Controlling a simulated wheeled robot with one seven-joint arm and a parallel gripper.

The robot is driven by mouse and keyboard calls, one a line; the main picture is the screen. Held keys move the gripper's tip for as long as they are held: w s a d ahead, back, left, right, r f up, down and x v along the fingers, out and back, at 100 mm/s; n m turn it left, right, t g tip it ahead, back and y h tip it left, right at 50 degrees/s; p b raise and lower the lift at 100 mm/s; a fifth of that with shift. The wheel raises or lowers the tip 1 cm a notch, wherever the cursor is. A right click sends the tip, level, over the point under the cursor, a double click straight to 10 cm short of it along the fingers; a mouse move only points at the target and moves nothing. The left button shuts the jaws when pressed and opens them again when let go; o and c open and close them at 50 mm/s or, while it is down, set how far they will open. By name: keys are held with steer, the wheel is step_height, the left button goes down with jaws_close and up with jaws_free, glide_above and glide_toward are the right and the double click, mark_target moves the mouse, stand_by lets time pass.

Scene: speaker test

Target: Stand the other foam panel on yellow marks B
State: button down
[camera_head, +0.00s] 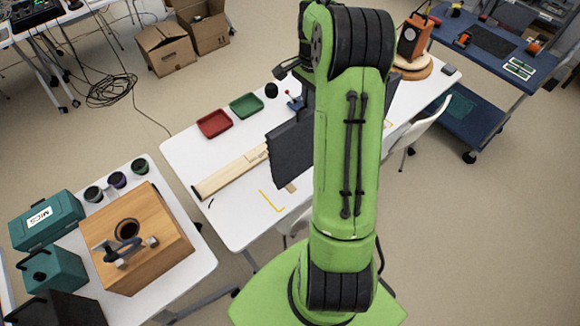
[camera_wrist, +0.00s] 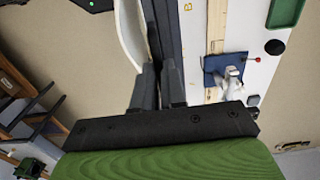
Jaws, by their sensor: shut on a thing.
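A dark grey foam panel (camera_head: 290,152) stands on edge over the white table in the head view; my green arm hides its right part. In the wrist view my gripper (camera_wrist: 158,75) is shut on a dark panel (camera_wrist: 167,30), seen edge-on between and beyond the fingers. My arm hides the gripper in the head view. A yellow corner mark (camera_head: 271,201) lies on the table near the front edge, below the visible panel. A yellow letter B (camera_wrist: 188,34) shows on the white table right of the panel in the wrist view. I cannot tell whether the panel's lower edge touches the table.
A wooden rail (camera_head: 230,172), a red tray (camera_head: 214,124) and a green tray (camera_head: 246,105) lie left of the panel. A white chair (camera_head: 431,118) stands close to the table. An orange speaker (camera_head: 411,40) is at the far end.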

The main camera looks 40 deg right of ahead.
mark_target(306, 124)
steer(key=shift+w, duration=0.45)
steer(key=shift+w+f+b, duration=0.1)
steer(key=shift+f+b, duration=0.1)
steer(key=shift+b, duration=0.4)
steer(key=shift+s+a+t+b, duration=0.15)
steer(key=shift+s+t+b, duration=0.3)
steer(key=shift+b, duration=0.5)
step_height(306, 124, down, 10)
steer(key=shift+r, duration=0.15)
steer(key=c, duration=1.2)
jaws_free()
